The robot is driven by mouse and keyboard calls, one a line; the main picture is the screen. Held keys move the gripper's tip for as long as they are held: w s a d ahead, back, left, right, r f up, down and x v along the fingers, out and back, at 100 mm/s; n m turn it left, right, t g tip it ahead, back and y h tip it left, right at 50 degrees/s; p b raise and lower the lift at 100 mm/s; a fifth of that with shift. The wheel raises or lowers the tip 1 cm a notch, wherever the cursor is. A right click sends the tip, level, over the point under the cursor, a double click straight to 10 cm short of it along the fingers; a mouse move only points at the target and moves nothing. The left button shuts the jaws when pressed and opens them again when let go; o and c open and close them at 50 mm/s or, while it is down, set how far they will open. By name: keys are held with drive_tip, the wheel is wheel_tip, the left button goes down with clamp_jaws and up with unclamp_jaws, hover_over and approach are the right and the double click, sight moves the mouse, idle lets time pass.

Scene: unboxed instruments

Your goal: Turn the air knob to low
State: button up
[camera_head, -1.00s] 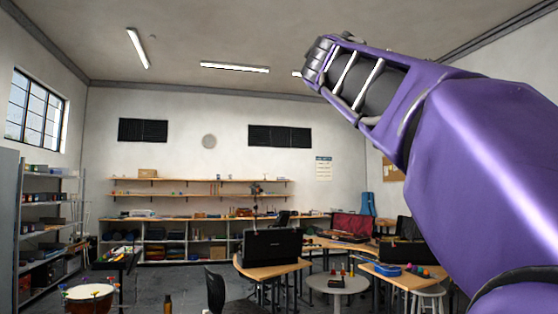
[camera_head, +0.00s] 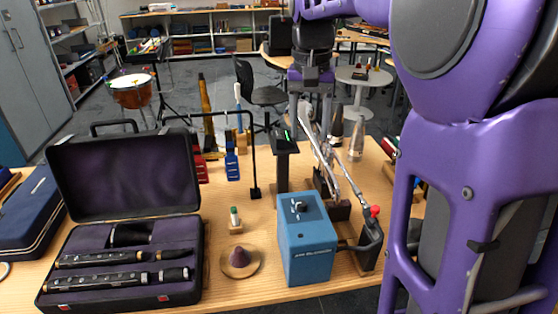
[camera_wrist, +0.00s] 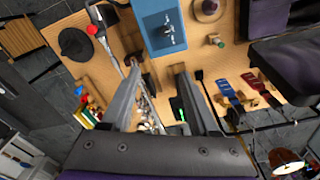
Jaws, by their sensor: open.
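A blue box (camera_head: 306,250) stands on the wooden table, with small lettering on its front. The air knob (camera_head: 299,206) is a small metallic knob on top of the box. In the wrist view, the blue box (camera_wrist: 160,14) is at the top centre and the knob (camera_wrist: 168,32) shows on its face. I cannot read a low mark or the knob's setting. My gripper (camera_wrist: 158,72) is open and empty, its fingertips apart from the knob. In the head view my gripper (camera_head: 310,100) hangs above and behind the box, pointing down.
An open black instrument case (camera_head: 120,285) lies left of the box. A cone on a round base (camera_head: 240,262) and a small green-topped piece (camera_head: 235,220) stand between them. A metal instrument with a red tip (camera_head: 374,212) is close on the right. A dark stand (camera_head: 285,165) rises behind.

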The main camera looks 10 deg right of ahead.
sight(302, 203)
drive_tip(key=shift+g, duration=0.3)
drive_tip(key=f+b, duration=0.1)
drive_tip(key=f, duration=0.5)
drive_tip(key=s+f+b, duration=0.1)
drive_tip(key=f, duration=0.5)
drive_tip(key=a+f+b, duration=0.1)
drive_tip(key=f, duration=0.5)
drive_tip(key=shift+s+f, duration=0.15)
clamp_jaws()
